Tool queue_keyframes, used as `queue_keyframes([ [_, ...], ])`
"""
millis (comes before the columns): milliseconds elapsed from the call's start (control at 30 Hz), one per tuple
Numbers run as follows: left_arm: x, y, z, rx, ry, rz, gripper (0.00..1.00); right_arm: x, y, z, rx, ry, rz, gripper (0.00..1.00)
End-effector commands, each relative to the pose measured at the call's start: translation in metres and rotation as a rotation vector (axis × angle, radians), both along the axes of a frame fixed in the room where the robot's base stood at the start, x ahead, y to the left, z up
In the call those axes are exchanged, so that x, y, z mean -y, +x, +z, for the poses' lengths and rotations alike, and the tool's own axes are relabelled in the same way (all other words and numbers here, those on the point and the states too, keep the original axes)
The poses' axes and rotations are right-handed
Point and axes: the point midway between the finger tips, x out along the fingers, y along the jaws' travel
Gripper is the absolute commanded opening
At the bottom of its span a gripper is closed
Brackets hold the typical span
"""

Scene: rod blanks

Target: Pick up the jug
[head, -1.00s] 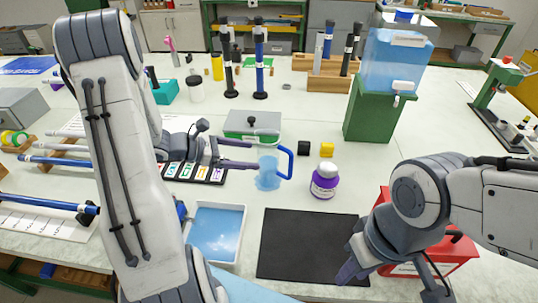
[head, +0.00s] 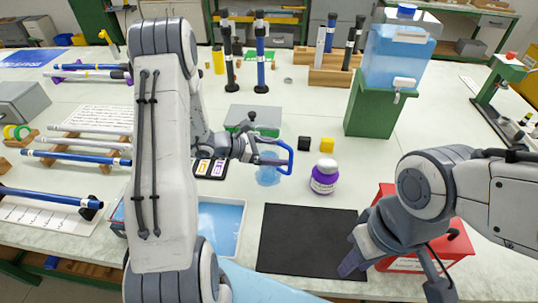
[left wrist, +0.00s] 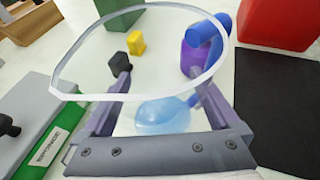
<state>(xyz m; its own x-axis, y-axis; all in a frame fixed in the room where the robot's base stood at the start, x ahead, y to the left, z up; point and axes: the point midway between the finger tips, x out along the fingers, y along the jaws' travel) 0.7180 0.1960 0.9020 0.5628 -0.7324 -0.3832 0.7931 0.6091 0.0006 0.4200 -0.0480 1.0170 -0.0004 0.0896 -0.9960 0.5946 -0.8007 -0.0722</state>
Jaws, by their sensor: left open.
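The jug (head: 268,176) is clear with blue liquid low in it and a blue handle on its right side. It stands upright on the table, left of the purple jar. My left gripper (head: 268,150) is open at the jug's upper part, reaching in from the left. In the left wrist view, the jug's clear rim (left wrist: 140,97) spans the near part of the picture. The fingers of my left gripper (left wrist: 158,72) appear on either side of the jug; contact cannot be told. My right gripper (head: 392,278) hangs low in front of a red box, its jaws unclear.
A purple jar (head: 324,178) stands close to the handle. Black (head: 303,144) and yellow (head: 327,145) cubes lie behind it. A green-edged grey box (head: 250,116) is behind the jug. A black mat (head: 310,240) and a white tray of blue liquid (head: 220,222) lie in front.

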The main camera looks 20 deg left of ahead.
Motion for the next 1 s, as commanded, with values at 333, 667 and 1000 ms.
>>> queue_keyframes([
  [333, 0.0, 0.0, 0.0, 0.0, 0.0, 0.0, 0.27, 0.0, 0.0, 0.0, 0.0, 0.0, 0.0, 0.33],
  [667, 0.0, 0.0, 0.002, 0.002, -0.001, 0.0, 0.0, 0.0, 0.0, 0.0, 0.0, 0.0, 0.0, 0.33],
  [1000, 0.0, 0.001, 0.033, 0.007, 0.002, -0.002, 0.0, 0.0, 0.0, -0.003, 0.0, 0.0, 0.0, 0.33],
])
